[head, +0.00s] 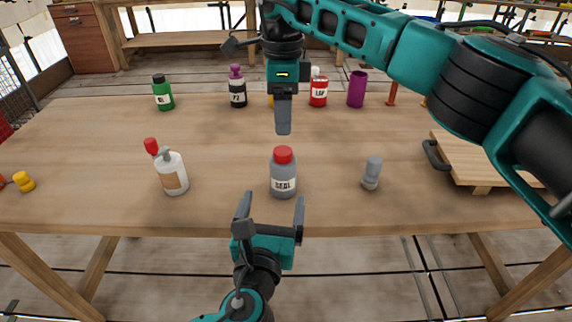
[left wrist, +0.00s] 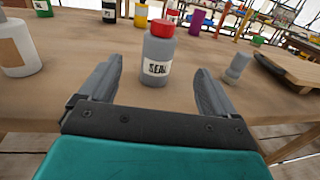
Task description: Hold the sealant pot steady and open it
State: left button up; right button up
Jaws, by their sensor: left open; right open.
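The sealant pot (head: 283,178) is a grey bottle with a red cap and a white label reading SEAL. It stands upright near the table's front edge, cap on. In the left wrist view the pot (left wrist: 157,60) stands ahead, between the lines of the two fingers. My left gripper (head: 271,208) is open and empty, just in front of the pot at the table edge, not around it. My right gripper (head: 283,128) is open above and behind the pot, seen edge-on, with clear space between its fingertips and the red cap.
A white bottle (head: 172,173) with a red nozzle stands left of the pot. A small grey object (head: 372,173) stands to its right. A wooden board (head: 480,165) with a black handle lies at right. Labelled bottles, including a green one (head: 163,93), line the back.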

aim_at(283, 161)
jog(key=shift+s+r, duration=0.1)
pick_arm(q)
jog(key=w, duration=0.4)
jog(key=w+d, duration=0.1)
jog(key=w, duration=0.3)
jog(key=w+d, duration=0.1)
jog(key=w, duration=0.3)
jog(key=shift+w, duration=0.2)
jog(key=shift+c, duration=0.2)
